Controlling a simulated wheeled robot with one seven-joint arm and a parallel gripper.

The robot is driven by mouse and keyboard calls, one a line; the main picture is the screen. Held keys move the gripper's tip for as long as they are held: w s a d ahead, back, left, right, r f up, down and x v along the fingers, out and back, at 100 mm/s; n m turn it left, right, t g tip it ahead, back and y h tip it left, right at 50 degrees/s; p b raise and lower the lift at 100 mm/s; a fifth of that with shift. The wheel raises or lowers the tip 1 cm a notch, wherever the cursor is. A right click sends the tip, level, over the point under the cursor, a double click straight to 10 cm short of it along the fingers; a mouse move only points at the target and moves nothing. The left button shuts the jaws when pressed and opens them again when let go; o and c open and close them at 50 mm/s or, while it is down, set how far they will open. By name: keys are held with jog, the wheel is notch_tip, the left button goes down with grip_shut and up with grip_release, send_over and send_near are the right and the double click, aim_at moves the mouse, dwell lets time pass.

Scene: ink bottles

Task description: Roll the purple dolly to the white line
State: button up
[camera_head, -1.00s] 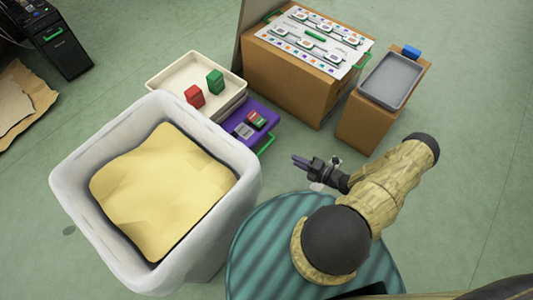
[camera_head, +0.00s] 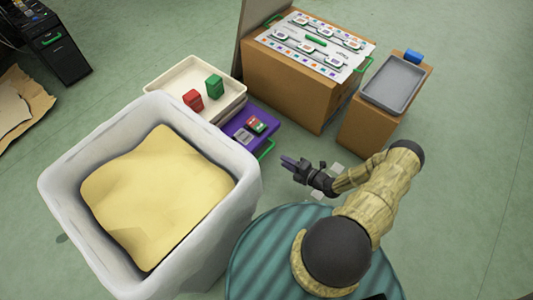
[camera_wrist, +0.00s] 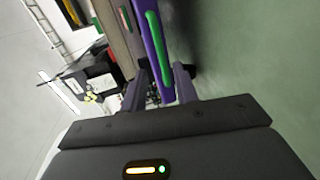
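The purple dolly (camera_head: 236,124) is low on the floor between the white bin and the cardboard boxes. A small red, green and white item and a pale label lie on it. Its green handle (camera_head: 267,149) faces my gripper (camera_head: 284,162), which is just right of it and apart from it. In the wrist view, the purple edge (camera_wrist: 150,32) and green handle (camera_wrist: 156,48) show ahead, between the lines of my two separated fingers (camera_wrist: 160,88). My gripper is open and empty. I cannot make out the white line for certain.
A large white bin (camera_head: 60,180) with yellowish contents stands at left. A cream tray (camera_head: 166,83) holds a red and a green block. Cardboard boxes (camera_head: 290,98) (camera_head: 366,125) stand behind, one bearing a grey tray (camera_head: 393,82). Green floor is free at right.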

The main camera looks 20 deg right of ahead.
aim_at(267, 150)
jog(key=b+x, duration=0.4)
jog(key=x, duration=0.7)
jog(key=shift+c, duration=0.4)
grip_shut()
